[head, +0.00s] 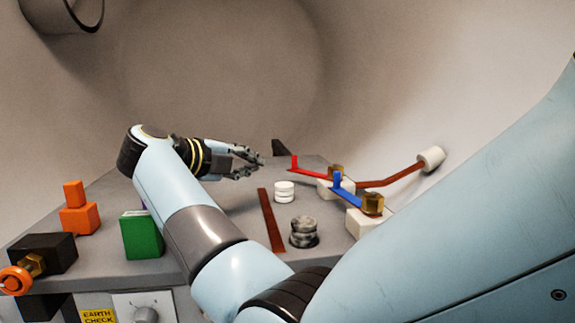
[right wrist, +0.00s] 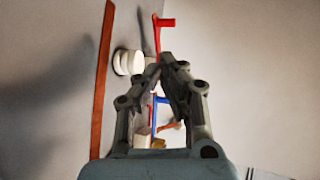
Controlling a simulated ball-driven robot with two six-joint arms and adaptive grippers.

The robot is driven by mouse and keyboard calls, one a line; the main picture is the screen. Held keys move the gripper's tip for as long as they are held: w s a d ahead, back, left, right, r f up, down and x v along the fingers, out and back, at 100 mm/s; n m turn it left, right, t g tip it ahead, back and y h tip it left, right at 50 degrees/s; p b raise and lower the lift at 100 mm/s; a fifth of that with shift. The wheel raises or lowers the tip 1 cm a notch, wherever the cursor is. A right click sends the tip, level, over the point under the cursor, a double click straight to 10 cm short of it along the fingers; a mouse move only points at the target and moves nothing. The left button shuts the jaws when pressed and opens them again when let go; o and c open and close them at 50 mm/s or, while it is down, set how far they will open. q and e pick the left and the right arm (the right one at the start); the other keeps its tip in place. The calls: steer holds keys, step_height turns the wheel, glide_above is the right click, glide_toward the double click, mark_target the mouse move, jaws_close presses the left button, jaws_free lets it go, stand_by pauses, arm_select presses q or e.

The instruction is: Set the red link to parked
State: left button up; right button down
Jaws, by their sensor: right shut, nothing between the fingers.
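The red link (head: 312,173) is a flat red bar with an upright tab at its left end. Its right end meets a brass block on a white base. It also shows in the right wrist view (right wrist: 157,38), just beyond the fingertips. The blue link (head: 350,197), of like shape, lies nearer on its own white base (head: 362,224). My right gripper (head: 261,162) is shut and empty, left of the red tab with a small gap in the head view. In the right wrist view its fingertips (right wrist: 165,62) hide part of the red link. My left gripper is out of view.
Green (head: 142,236) and orange (head: 78,220) blocks are at left. A copper rod (head: 392,178) runs to the curved wall.

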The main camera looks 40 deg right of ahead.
steer(key=shift+d+f+n, duration=0.1)
steer(key=shift+d+n, duration=0.1)
steer(key=shift+n, duration=0.1)
steer(key=b+x, duration=0.1)
steer(key=x, duration=1.1)
steer(key=shift+r, duration=0.2)
steer(key=shift+d, duration=0.65)
steer(key=shift+b, duration=0.3)
